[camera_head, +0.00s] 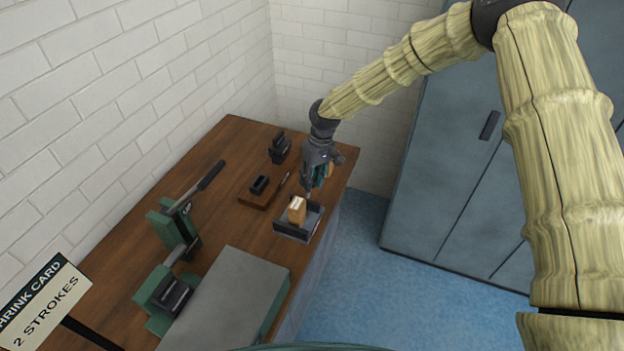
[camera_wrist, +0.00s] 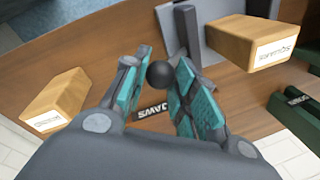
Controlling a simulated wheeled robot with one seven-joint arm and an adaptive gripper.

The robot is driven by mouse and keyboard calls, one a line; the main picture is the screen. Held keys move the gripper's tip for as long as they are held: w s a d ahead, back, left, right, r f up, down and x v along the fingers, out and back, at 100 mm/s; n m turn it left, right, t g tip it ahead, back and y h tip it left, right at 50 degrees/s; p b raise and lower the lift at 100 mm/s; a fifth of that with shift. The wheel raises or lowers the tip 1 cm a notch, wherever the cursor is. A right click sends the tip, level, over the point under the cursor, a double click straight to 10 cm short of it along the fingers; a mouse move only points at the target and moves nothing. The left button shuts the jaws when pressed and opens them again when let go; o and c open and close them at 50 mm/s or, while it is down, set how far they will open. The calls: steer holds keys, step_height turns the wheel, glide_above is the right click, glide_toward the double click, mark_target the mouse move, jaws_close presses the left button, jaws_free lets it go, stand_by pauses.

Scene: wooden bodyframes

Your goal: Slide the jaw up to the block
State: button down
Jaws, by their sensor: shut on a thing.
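A grey vise (camera_head: 294,235) stands near the bench's right edge, with a pale wooden block (camera_head: 297,209) upright in it. In the wrist view the labelled block (camera_wrist: 240,42) is at the upper right. A dark upright jaw bar (camera_wrist: 188,42) stands to its left, with a narrow strip of grey base showing between them. My gripper (camera_head: 309,191) is just behind the vise. Its teal-padded fingers (camera_wrist: 158,86) are closed around a round black knob (camera_wrist: 161,74) on the jaw's side. The knob's stem is mostly hidden.
A "JAWS" label (camera_wrist: 153,110) is on the bench. Green lever machines (camera_head: 175,232), a grey slab (camera_head: 228,295) and small dark fixtures (camera_head: 262,188) occupy the bench. A blue cabinet (camera_head: 455,170) stands right, past open floor.

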mark_target(307, 197)
steer(key=s, duration=0.1)
steer(key=s+a, duration=0.1)
steer(key=s, duration=0.1)
steer(key=shift+s+a, duration=0.3)
steer(key=shift+s, duration=0.1)
steer(key=c, duration=1.1)
jaws_free()
steer(key=shift+r, duration=0.1)
steer(key=r, duration=0.3)
steer(key=w+d+r, duration=0.1)
steer(key=r, duration=0.3)
steer(key=d+r, duration=0.1)
steer(key=r, duration=0.3)
steer(key=shift+w+r, duration=0.2)
steer(key=shift+r, duration=0.05)
